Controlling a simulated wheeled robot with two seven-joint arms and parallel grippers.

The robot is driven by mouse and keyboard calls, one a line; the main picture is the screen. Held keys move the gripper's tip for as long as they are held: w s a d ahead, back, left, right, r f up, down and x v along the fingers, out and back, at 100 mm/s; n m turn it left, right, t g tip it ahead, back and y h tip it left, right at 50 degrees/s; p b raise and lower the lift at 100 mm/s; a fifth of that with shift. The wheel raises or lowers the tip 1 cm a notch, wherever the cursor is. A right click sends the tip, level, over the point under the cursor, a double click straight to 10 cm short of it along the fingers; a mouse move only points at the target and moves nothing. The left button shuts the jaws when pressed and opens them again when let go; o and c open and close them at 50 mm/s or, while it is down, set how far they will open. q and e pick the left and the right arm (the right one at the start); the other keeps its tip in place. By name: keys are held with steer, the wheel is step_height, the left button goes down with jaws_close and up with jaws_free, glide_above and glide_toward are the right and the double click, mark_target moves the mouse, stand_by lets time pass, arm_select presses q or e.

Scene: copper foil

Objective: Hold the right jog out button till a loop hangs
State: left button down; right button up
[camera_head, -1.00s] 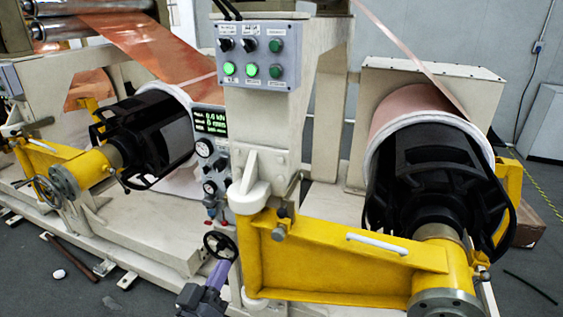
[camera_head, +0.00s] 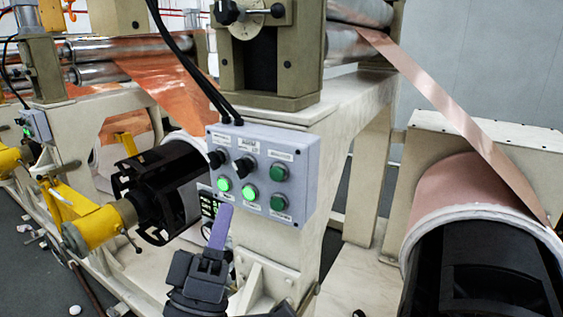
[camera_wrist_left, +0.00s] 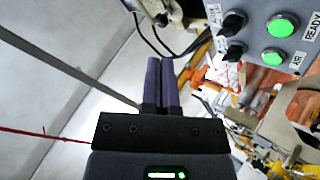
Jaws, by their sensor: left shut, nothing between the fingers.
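The grey control box (camera_head: 262,150) on the cream machine post has two black selector knobs, two lit green buttons (camera_head: 249,194) and two darker green buttons (camera_head: 279,172). Its labels are too small to read in the head view; I cannot tell which is jog out. My left gripper (camera_head: 223,212) is shut and empty, its purple fingers pointing up just below the box's lower left. In the left wrist view the fingers (camera_wrist_left: 161,72) are together, left of the box (camera_wrist_left: 255,38). The right copper strip (camera_head: 460,118) runs straight from the rollers to the right coil (camera_head: 450,190). No loop shows.
The left black mandrel (camera_head: 165,190) and its yellow arm (camera_head: 95,222) stand left of my gripper. Black cables (camera_head: 190,65) hang down to the box's top. The cream post (camera_head: 290,245) is below and behind it. The right mandrel (camera_head: 480,270) fills the lower right.

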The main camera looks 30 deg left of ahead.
mark_target(277, 174)
arm_select(q)
steer(key=shift+w+d+b, duration=0.2)
steer(key=shift+w+b, duration=0.05)
steer(key=shift+w, duration=1.95)
steer(key=shift+w+d+b, duration=0.15)
steer(key=shift+w+b, duration=0.05)
steer(key=shift+w, duration=2)
arm_select(e)
steer(key=shift+s+d+f, duration=0.1)
steer(key=shift+d+f, duration=0.15)
steer(key=shift+f, duration=0.2)
arm_select(q)
steer(key=shift+w, duration=0.45)
steer(key=shift+w, duration=0.4)
steer(key=shift+s, duration=0.1)
arm_select(e)
steer(key=shift+a, duration=0.1)
stand_by(0.6)
arm_select(q)
steer(key=shift+s+p, duration=0.35)
steer(key=shift+s, duration=0.4)
arm_select(e)
steer(key=shift+r, duration=0.35)
